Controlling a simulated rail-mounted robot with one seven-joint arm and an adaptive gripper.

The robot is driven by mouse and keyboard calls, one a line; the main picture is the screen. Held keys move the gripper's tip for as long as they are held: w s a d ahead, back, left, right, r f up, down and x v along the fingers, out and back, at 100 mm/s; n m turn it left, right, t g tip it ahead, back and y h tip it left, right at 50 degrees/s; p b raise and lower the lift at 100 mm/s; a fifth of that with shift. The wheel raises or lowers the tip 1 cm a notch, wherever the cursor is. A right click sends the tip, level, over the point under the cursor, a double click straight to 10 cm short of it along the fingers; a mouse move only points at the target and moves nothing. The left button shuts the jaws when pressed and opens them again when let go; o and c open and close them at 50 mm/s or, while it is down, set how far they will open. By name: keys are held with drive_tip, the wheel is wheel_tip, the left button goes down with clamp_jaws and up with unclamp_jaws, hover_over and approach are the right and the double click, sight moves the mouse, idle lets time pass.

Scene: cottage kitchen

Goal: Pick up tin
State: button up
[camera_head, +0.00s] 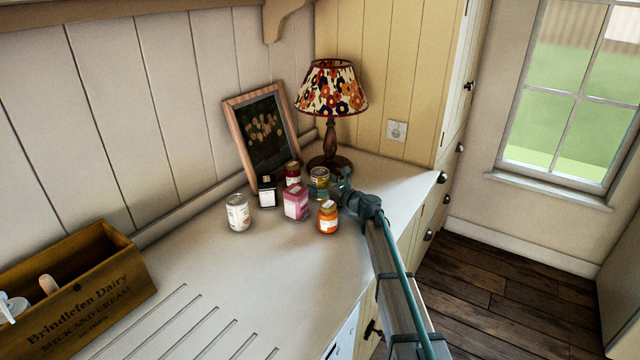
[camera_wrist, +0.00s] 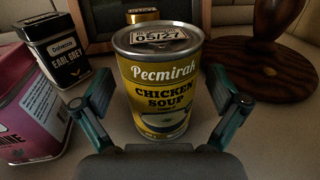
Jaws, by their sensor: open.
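A yellow soup tin (camera_wrist: 157,85) with a "Chicken Soup" label and a metal lid stands upright on the counter. In the head view the tin (camera_head: 319,180) is partly hidden and sits at the back of a group of containers, before the lamp. My gripper (camera_wrist: 162,100) is open, with one finger on each side of the tin's lower part. A gap shows between the tin and each finger. In the head view my gripper (camera_head: 341,187) is low beside the tin, reaching in from the right.
A black Earl Grey tin (camera_wrist: 60,45) and a pink box (camera_wrist: 28,105) stand to the left. An orange jar (camera_head: 328,217), a white can (camera_head: 237,213) and a red jar (camera_head: 293,172) are nearby. A lamp (camera_head: 331,100) and picture frame (camera_head: 262,132) stand behind.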

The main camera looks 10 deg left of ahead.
drive_tip(key=c, duration=1.5)
drive_tip(key=shift+c, duration=0.3)
drive_tip(key=shift+r, duration=0.2)
